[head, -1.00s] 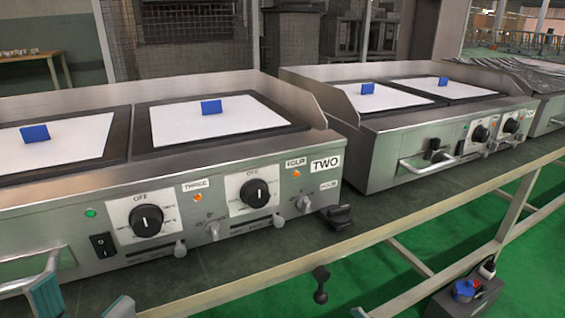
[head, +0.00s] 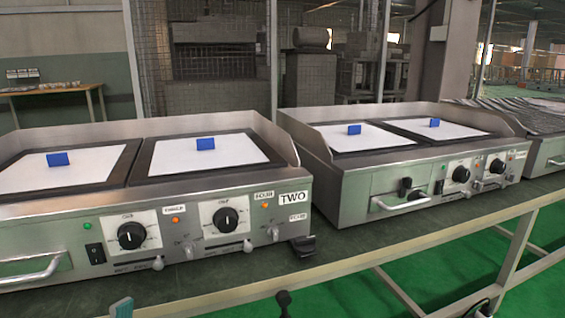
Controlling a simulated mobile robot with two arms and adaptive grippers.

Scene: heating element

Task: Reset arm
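One teal-padded fingertip of my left gripper (head: 121,307) shows at the bottom edge, in front of the near heating unit (head: 290,228). The rest of that gripper is cut off, so its opening cannot be seen. It appears apart from the unit, with nothing visible in it. The near unit is steel, labelled TWO, with two black dials, a black switch and a bar handle (head: 35,268). White sheets with blue blocks (head: 205,144) lie on its dark plates.
A second heating unit (head: 355,195) with white sheets and blue blocks stands to the right. A metal rail (head: 400,255) runs along the front of the dark counter (head: 335,240). Green floor (head: 415,285) shows beyond it. A dark part (head: 283,298) shows at the bottom edge.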

